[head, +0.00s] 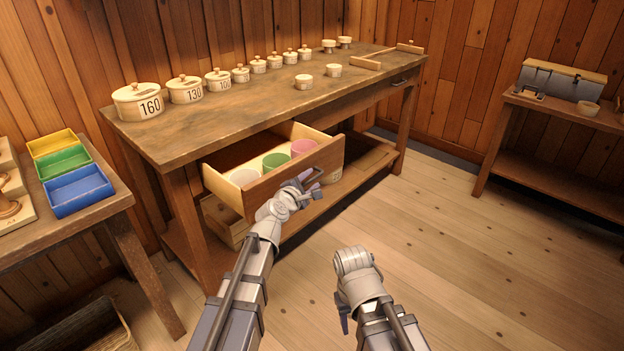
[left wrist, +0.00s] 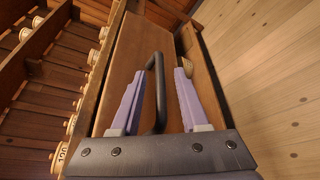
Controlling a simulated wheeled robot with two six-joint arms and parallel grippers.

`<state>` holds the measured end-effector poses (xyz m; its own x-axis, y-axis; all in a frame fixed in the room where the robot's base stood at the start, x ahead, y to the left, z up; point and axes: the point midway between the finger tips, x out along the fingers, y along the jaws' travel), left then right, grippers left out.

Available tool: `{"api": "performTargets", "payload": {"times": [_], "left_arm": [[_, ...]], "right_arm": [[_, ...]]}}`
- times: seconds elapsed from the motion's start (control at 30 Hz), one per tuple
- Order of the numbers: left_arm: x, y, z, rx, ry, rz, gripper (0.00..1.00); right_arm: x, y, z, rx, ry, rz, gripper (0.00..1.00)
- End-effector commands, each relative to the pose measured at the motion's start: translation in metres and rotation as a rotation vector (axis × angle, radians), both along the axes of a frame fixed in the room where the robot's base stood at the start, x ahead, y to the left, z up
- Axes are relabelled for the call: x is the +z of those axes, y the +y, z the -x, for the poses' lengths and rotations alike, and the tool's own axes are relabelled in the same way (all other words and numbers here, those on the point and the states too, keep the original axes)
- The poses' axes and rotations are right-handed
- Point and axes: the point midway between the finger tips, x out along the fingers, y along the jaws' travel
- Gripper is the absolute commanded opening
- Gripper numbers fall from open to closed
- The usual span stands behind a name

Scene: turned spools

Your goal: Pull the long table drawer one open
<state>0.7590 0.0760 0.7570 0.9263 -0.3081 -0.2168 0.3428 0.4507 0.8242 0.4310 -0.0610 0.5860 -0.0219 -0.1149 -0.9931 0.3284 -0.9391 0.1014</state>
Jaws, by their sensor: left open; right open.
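The long table (head: 240,120) has a drawer (head: 285,178) that stands pulled out at its left front. White, green and pink cups (head: 276,160) sit inside it. My left gripper (head: 310,186) is at the drawer front, by the dark bar handle (left wrist: 160,95). In the left wrist view its two purple fingers (left wrist: 159,75) are apart, with the handle between them and a gap on the right side. A second drawer handle (head: 399,82) shows at the table's right end, its drawer closed. My right gripper (head: 345,322) hangs low, mostly hidden by its wrist, away from the table.
Lidded pots (head: 138,102) and spools line the tabletop. A side table with yellow, green and blue bins (head: 77,190) is at the left. A bench with a grey-and-wood box (head: 560,80) is at the right. The floor (head: 470,260) in front is clear.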

Motion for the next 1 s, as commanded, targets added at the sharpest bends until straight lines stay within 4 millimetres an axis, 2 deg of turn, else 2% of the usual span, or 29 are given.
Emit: {"api": "performTargets", "payload": {"times": [0.2, 0.37, 0.87, 0.93, 1.0], "left_arm": [[0.010, 0.011, 0.036, 0.002, 0.000, 0.001, 0.45], [0.014, 0.018, 0.056, 0.002, 0.000, 0.001, 0.45], [0.013, 0.018, 0.060, -0.006, 0.001, -0.008, 0.45], [0.009, 0.011, 0.064, -0.037, 0.008, -0.049, 0.45], [-0.002, -0.006, 0.073, -0.115, 0.025, -0.147, 0.45]], "right_arm": [[0.009, 0.000, 0.000, 0.000, 0.001, -0.002, 0.50], [0.014, 0.001, 0.000, -0.001, 0.001, -0.002, 0.50], [0.014, 0.001, 0.000, -0.001, 0.001, -0.003, 0.50], [0.014, 0.001, 0.000, -0.001, 0.001, -0.003, 0.50], [0.014, 0.001, 0.000, -0.001, 0.001, -0.003, 0.50]]}}
